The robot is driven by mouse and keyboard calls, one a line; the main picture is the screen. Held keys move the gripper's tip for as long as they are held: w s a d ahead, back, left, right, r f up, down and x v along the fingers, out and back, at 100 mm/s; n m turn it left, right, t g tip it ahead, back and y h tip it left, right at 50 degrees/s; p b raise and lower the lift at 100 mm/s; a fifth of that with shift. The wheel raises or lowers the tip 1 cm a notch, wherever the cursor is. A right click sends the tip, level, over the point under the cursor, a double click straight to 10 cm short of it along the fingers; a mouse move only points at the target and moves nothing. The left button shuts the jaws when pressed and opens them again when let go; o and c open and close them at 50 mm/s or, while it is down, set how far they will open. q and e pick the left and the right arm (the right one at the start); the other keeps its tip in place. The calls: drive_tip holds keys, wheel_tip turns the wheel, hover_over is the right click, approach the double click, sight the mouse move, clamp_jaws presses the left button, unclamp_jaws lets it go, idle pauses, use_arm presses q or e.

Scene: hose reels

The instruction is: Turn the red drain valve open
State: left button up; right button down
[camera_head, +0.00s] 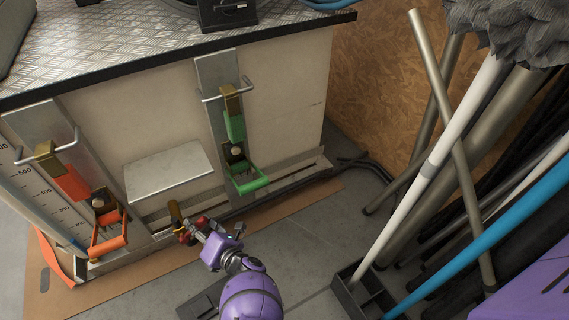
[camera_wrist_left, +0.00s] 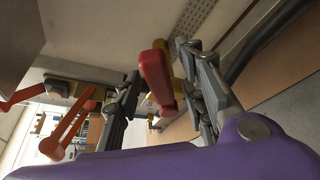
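The red drain valve handle (camera_wrist_left: 157,82) stands between the two fingers of my left gripper (camera_wrist_left: 158,63) in the left wrist view. The fingers are apart, one on each side of the handle, and I see a gap on the left side. Contact on the right side is unclear. The brass valve body (camera_head: 176,213) shows low on the front of the pale cabinet in the head view. There my left gripper (camera_head: 196,230) is at the valve and partly covers the red handle (camera_head: 184,238). My right gripper is not in view.
A green-handled fitting (camera_head: 236,128) and a red and orange one (camera_head: 72,184) are on the cabinet front (camera_head: 160,90). A metal box (camera_head: 168,171) juts out above the valve. Leaning pipes (camera_head: 430,165) stand in a dark holder on the right. Some floor between is clear.

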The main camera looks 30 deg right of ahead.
use_arm(q)
drive_tip(key=shift+w, duration=0.2)
drive_tip(key=shift+c, duration=0.4)
clamp_jaws()
drive_tip(key=shift+a, duration=0.1)
